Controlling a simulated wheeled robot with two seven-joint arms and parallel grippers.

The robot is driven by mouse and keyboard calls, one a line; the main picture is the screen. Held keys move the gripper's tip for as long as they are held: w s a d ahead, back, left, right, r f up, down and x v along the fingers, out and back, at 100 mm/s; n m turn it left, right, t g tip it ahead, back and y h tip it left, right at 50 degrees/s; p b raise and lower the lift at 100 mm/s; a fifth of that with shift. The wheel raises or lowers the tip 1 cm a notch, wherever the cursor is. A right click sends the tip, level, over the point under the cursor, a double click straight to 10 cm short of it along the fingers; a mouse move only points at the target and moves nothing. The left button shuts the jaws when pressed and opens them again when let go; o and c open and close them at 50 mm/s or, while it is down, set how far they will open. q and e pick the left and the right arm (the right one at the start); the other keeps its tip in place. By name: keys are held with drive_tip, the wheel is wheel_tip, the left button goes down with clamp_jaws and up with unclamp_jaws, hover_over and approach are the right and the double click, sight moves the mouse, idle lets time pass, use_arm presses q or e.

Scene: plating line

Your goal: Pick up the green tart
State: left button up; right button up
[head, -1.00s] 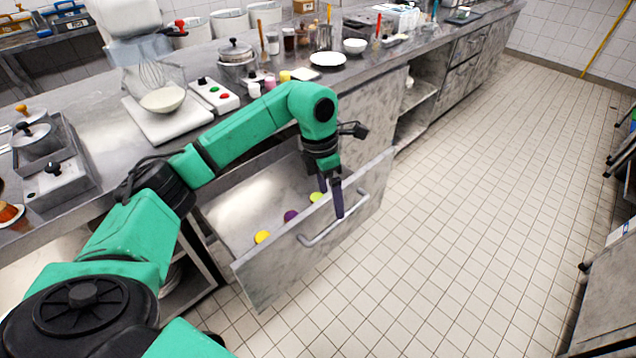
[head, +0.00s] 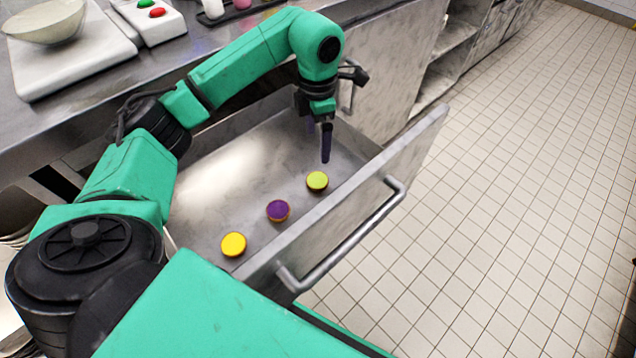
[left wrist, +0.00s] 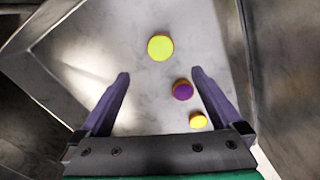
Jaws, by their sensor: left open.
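The green tart (head: 317,180), yellow-green on top, lies on the floor of the open drawer, the farthest of three tarts in a row. It also shows in the left wrist view (left wrist: 160,47), ahead of the fingertips and roughly between their lines. My left gripper (head: 326,145) points down over the drawer, just beyond the green tart in the head view. Its two purple fingers are apart and empty in the left wrist view (left wrist: 161,76). My right gripper is not in view.
A purple tart (head: 278,210) and a yellow tart (head: 233,244) lie nearer in the same drawer (head: 215,170). The drawer's front panel with its bar handle (head: 345,240) stands to the right. The counter edge runs above the drawer's back left.

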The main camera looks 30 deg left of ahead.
sight(317, 179)
use_arm(q)
wheel_tip(317, 179, down, 15)
drive_tip(key=shift+s+r+b, duration=0.15)
drive_tip(key=shift+r+b, duration=0.05)
drive_tip(key=shift+b, duration=0.2)
drive_tip(key=c, duration=0.8)
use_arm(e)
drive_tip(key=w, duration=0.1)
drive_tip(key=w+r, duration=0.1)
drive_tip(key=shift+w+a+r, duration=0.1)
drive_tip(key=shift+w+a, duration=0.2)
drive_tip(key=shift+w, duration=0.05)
